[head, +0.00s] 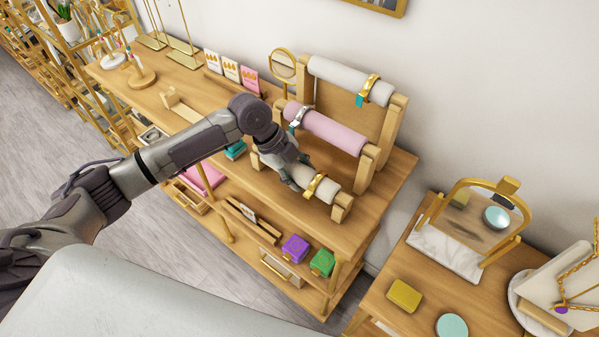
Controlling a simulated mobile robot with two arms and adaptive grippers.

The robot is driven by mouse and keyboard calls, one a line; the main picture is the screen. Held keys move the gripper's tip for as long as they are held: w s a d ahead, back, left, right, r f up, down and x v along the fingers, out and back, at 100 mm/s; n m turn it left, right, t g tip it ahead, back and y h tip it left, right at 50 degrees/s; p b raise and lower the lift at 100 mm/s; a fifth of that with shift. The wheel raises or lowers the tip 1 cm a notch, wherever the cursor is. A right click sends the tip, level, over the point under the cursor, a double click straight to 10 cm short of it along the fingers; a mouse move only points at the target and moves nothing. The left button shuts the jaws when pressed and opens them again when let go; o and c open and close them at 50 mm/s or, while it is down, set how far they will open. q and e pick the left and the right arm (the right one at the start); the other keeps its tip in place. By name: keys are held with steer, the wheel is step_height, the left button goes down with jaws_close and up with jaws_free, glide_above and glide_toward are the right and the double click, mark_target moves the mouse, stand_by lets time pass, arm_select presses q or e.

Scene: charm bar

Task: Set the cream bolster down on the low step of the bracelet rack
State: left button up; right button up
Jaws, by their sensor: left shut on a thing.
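The bracelet rack (391,128) is pale wood with stepped supports and stands at the right end of the wooden shelf unit. The cream bolster (327,193), with a gold bracelet (313,185) around it, is at the low step, its right end by the low wooden support (342,207). I cannot tell if it rests on the step or hovers just above. My left gripper (291,180) is shut on the bolster's left part and hides it. My right gripper is out of view.
Another cream bolster (345,78) with a gold and teal piece is on top. A round mirror (283,66) stands behind. Purple (295,248) and green (322,263) boxes sit on the shelf below.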

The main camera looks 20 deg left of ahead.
arm_select(q)
steer(key=shift+s+f, duration=0.1)
steer(key=shift+f, duration=0.35)
stand_by(0.7)
steer(key=o, duration=1.4)
steer(key=shift+c, duration=0.2)
